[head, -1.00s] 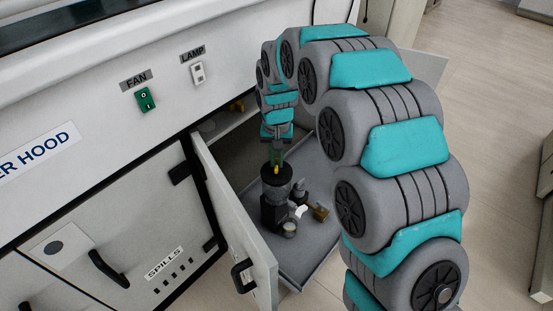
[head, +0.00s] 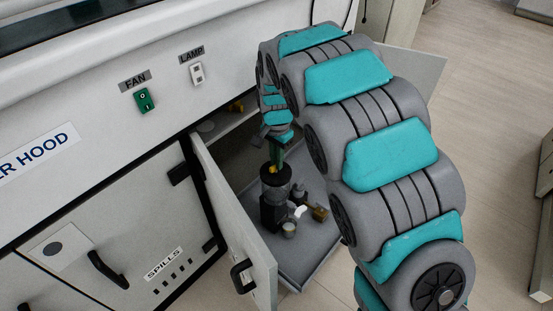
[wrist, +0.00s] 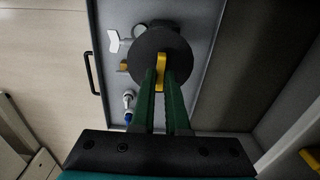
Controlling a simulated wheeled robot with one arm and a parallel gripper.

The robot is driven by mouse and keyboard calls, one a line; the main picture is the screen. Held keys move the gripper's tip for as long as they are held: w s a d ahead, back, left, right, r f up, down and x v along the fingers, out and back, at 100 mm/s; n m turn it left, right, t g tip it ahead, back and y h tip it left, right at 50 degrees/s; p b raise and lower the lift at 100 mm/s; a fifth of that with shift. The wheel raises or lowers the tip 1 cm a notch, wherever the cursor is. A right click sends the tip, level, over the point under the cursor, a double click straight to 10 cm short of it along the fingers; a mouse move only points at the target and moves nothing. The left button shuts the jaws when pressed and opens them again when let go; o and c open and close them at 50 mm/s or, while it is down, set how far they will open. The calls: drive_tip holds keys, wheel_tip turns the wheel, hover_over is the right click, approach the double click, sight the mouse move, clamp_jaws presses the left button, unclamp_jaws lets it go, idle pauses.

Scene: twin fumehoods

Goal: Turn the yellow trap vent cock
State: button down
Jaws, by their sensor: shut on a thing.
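The yellow trap vent cock (wrist: 161,64) sits on top of a round black cap (wrist: 150,44), seen from above in the wrist view. In the head view the cock (head: 274,170) is a small yellow spot on the dark trap (head: 275,205), which stands upright on a grey pull-out tray. My gripper (wrist: 165,78) has two green fingers, shut on the cock with one finger on each side of it. It also shows in the head view (head: 276,160), pointing down from above. The fingers partly hide the cock.
The grey tray (head: 308,262) also carries a white handle, a gauge and a brass fitting (head: 319,214). An open cabinet door (head: 240,230) stands to the left. Fan (head: 145,99) and lamp (head: 197,73) switches are on the panel above.

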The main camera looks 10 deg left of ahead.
idle(0.5)
drive_tip(key=c, duration=0.9)
unclamp_jaws()
wheel_tip(320, 180, up, 8)
drive_tip(key=shift+f, duration=0.1)
